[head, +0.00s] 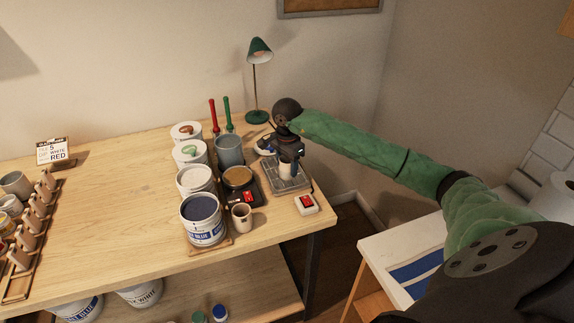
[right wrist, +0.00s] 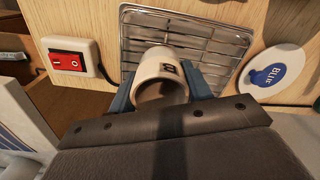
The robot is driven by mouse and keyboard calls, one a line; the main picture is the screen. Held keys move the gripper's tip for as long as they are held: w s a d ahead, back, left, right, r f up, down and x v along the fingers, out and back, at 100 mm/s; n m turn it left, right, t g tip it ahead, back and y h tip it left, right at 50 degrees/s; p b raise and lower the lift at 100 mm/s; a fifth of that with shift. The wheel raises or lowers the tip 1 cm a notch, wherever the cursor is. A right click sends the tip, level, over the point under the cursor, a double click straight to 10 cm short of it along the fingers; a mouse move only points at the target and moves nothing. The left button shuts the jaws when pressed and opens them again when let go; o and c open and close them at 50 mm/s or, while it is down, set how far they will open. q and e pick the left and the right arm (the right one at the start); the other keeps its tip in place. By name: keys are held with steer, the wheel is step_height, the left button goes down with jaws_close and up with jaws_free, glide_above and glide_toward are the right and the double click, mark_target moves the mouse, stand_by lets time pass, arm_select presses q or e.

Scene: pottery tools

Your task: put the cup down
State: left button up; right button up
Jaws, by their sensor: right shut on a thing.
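My right gripper (head: 287,161) is shut on a cream cup (head: 287,171). In the right wrist view the cup (right wrist: 160,72) sits between the blue fingers of my right gripper (right wrist: 163,92), its open mouth facing the camera and a small dark mark on its side. The cup is over a metal wire rack (head: 296,187) at the table's right end; the rack also shows behind it in the right wrist view (right wrist: 222,46). I cannot tell whether the cup touches the rack. My left gripper is not in view.
A red switch box (head: 306,204) lies in front of the rack. A blue-labelled lid (head: 264,148) is close behind it to the left. Left stand a scale with a brown-filled tin (head: 238,178), another cup (head: 241,217) and paint buckets (head: 202,220). The middle of the table (head: 110,200) is clear.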

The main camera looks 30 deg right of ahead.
steer(key=o, duration=1.1)
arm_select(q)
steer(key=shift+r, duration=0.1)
arm_select(e)
steer(key=shift+r, duration=0.15)
steer(key=shift+r, duration=0.3)
arm_select(q)
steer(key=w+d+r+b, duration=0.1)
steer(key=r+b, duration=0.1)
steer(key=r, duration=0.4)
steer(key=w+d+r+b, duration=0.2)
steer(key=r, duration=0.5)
steer(key=shift+b, duration=0.4)
arm_select(e)
steer(key=shift+r, duration=5.7)
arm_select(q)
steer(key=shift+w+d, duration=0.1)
arm_select(e)
steer(key=shift+f, duration=0.1)
